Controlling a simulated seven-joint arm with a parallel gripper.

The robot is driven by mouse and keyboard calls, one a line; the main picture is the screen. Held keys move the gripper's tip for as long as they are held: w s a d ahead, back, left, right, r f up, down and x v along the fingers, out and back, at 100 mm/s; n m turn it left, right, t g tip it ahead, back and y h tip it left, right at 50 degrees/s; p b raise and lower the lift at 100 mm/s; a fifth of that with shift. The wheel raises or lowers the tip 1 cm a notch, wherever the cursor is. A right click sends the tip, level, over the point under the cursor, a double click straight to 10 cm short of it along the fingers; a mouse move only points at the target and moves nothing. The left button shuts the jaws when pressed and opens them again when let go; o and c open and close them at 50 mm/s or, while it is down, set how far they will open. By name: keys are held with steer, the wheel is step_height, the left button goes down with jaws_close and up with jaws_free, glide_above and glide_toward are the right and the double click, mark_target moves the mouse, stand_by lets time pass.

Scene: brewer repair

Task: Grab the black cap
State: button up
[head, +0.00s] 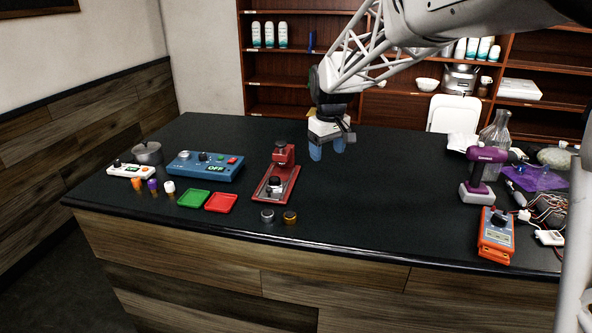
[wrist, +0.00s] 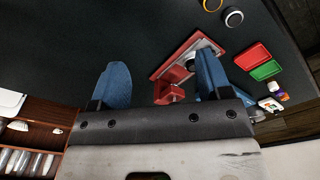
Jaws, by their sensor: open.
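A red brewer (head: 284,155) stands mid-counter, with a black rounded cap-like part (head: 274,184) on its base. The brewer also shows in the wrist view (wrist: 168,93), partly hidden by a finger. In front of it lie a small silver-rimmed dark round piece (head: 267,215) and a gold-rimmed one (head: 290,217). I cannot tell for certain which of these dark parts is the black cap. My gripper (head: 327,149) is open and empty above the counter, to the right of the brewer. Its blue fingers are spread in the wrist view (wrist: 160,75), touching nothing.
Green (head: 194,198) and red (head: 221,203) trays lie left of the brewer, near a blue control box (head: 205,166) and small coloured-capped bottles (head: 153,186). A purple tool (head: 484,172) and orange meter (head: 496,236) stand right. The counter (head: 380,205) between is clear.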

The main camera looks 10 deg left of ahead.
mark_target(275, 179)
steer(key=w+a+f+n, duration=0.1)
steer(key=w+a+f, duration=0.2)
steer(key=a, duration=0.2)
steer(key=w+a+f+n, duration=0.1)
steer(key=w+a+f, duration=0.2)
steer(key=a, duration=0.3)
steer(key=w+a+f+n, duration=0.1)
steer(key=w+a+f, duration=0.2)
steer(key=a, duration=0.3)
steer(key=shift+w+a+f+n+g, duration=0.2)
steer(key=shift+w+f+n+g, duration=0.1)
steer(key=shift+w+g, duration=0.1)
steer(key=shift+w+a+f, duration=0.15)
steer(key=shift+a+f, duration=0.1)
steer(key=shift+a, duration=0.25)
steer(key=shift+f, duration=1.3)
steer(key=shift+d+f, duration=0.15)
steer(key=shift+f, duration=1.15)
steer(key=shift+d+f, duration=0.1)
steer(key=shift+f, duration=1.2)
steer(key=c, duration=1.1)
steer(key=shift+o, duration=0.2)
